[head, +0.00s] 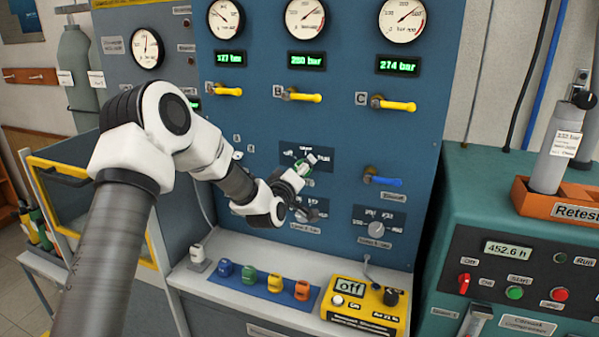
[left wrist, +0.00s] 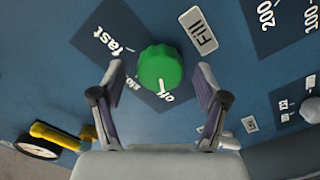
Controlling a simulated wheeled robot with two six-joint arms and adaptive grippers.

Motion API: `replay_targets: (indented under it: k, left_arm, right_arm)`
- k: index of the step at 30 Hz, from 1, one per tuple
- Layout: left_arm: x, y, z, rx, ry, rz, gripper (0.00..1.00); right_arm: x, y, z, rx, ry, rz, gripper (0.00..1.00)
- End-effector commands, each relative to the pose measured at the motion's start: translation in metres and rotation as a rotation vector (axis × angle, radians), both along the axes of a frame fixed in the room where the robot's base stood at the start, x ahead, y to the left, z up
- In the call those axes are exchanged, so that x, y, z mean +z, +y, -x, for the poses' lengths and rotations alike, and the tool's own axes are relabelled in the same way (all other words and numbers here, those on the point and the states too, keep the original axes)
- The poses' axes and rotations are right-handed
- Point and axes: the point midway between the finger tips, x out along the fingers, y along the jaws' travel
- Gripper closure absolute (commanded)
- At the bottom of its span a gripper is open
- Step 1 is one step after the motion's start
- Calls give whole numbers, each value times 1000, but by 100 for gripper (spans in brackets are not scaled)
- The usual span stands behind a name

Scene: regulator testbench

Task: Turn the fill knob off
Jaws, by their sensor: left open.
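The green fill knob (left wrist: 160,68) sits on a dark plate on the blue panel, beside a "Fill" label (left wrist: 199,30). The plate reads "fast", a partly hidden "slow" and "off". A short white mark on the knob's rim lies on the side of the "off" word (left wrist: 168,97). My left gripper (left wrist: 159,72) is open, with one finger on each side of the knob and visible gaps between. In the head view, my left gripper (head: 306,176) is at the panel and hides most of the knob. My right gripper is not in view.
Yellow valve levers (head: 303,96) and gauges are above on the panel. A blue lever (head: 382,181) and a grey knob (head: 378,229) are to the right. Below, a ledge holds coloured caps (head: 249,275) and a yellow box (head: 352,309) whose display reads "off".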

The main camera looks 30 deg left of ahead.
Motion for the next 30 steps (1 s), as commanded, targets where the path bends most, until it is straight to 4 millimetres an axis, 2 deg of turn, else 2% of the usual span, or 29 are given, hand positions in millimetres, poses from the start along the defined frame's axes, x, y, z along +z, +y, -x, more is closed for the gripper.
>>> replay_targets:
  k: [5, 12, 18, 22, 30]
  left_arm:
    - [0, -4, 16, 0, 1, 3, 26]
    - [0, -18, 75, 1, 1, 6, 26]
    - [0, -26, 110, 0, 1, 3, 26]
    - [0, -28, 116, 0, 0, 1, 26]
    - [0, -28, 116, 0, 0, 0, 26]
  right_arm:
    - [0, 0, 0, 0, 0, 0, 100]
    - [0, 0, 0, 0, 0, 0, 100]
    - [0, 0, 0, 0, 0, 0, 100]
    - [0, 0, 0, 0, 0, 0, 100]
    - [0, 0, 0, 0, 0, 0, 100]
